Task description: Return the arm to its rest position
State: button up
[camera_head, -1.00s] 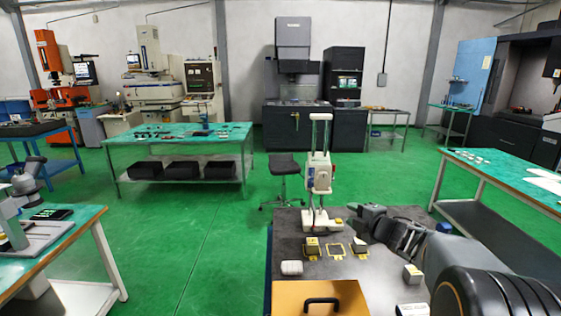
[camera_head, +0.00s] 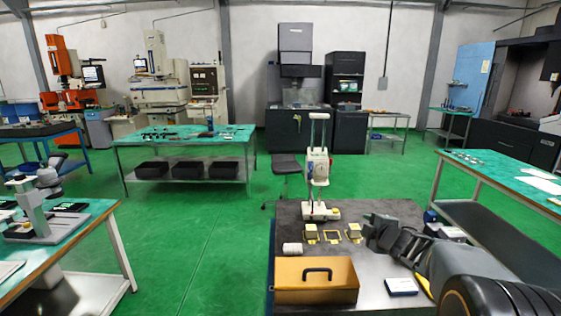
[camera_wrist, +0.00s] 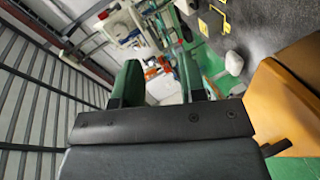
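My gripper (camera_head: 374,226) is at the right side of the dark bench (camera_head: 385,292), near the yellow-marked spots, with my arm reaching in from the lower right. In the wrist view my gripper (camera_wrist: 160,82) shows two green fingers held apart, with nothing between them. The wrist view looks sideways across the room and bench edge. Any contact between the gripper and the bench cannot be told.
A tan box (camera_head: 316,280) with a black handle stands at the bench front. A white upright device (camera_head: 318,180) stands behind. A white cylinder (camera_head: 292,249) and flat case (camera_head: 401,286) lie nearby.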

jog(key=s+d+f+m+g+h, duration=0.2)
jog(key=s+f+m+g+h, duration=0.15)
jog(key=s+m, duration=0.35)
jog(key=s+d+f+m+g+h, duration=0.1)
jog(key=s+f+m+g+h, duration=0.25)
jog(key=s+m, duration=0.3)
jog(key=s+a+r+m+g+y, duration=0.1)
jog(key=s+a+m+g+y, duration=0.2)
jog(key=s+a, duration=0.9)
jog(key=shift+s+a+r+y, duration=0.3)
jog(key=shift+s+y, duration=0.6)
jog(key=shift+s, duration=0.5)
